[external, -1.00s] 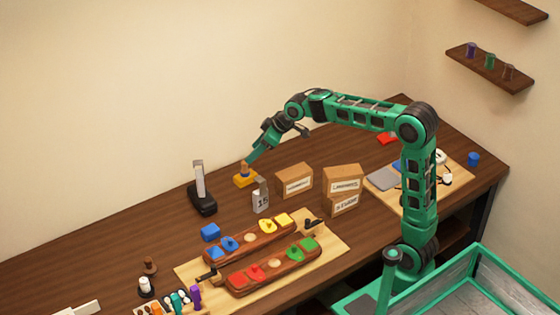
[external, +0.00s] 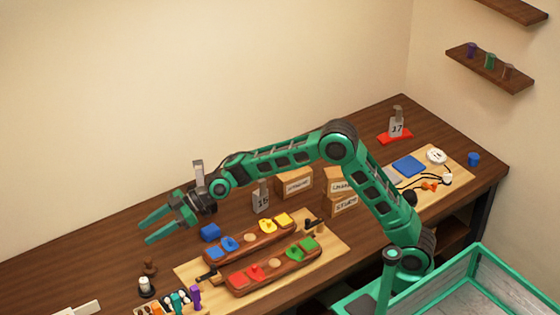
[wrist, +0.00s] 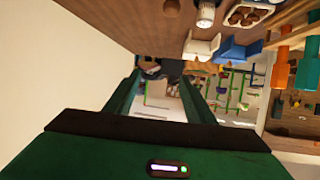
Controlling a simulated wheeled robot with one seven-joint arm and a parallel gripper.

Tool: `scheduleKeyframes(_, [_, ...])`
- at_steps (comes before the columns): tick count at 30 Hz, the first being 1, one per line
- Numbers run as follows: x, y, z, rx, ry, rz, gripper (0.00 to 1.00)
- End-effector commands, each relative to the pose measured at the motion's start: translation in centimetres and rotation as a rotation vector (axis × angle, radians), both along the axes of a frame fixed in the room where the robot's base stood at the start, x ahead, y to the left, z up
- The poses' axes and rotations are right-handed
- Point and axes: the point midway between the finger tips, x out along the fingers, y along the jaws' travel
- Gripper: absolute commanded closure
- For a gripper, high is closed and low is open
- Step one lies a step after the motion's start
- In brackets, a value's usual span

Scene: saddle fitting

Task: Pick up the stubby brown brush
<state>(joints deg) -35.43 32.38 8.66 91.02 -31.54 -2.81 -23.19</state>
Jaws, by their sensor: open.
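A small brown, knob-shaped thing (external: 150,266), which looks like the stubby brown brush, stands on the dark wooden table at the lower left in the external view. A brown shape at the top edge of the wrist view (wrist: 172,7) seems to be the same thing, partly cut off. My gripper (external: 146,229) is open and empty. It is held above the table, behind the brown thing and apart from it, with its fingers pointing left. Both fingers also show in the wrist view (wrist: 165,88).
A black-and-white piece (external: 146,287) stands just in front of the brown thing. A holder with several coloured tools, including a purple one (external: 196,296), is at its lower right. The table behind the brown thing is bare.

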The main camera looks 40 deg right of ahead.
Motion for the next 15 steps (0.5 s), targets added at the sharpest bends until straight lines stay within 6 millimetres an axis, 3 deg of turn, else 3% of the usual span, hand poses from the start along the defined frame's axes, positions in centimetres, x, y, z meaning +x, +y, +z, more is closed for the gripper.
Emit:
scheduleKeyframes(1, [-0.2, 0.1, -1.6, -0.002, 0.004, 0.003, 0.51])
scheduleKeyframes(5, [-0.2, 0.0, -4.4, -0.003, 0.003, 0.003, 0.51])
scheduleKeyframes(15, [-0.2, 0.0, -9.2, -0.003, 0.002, 0.001, 0.51])
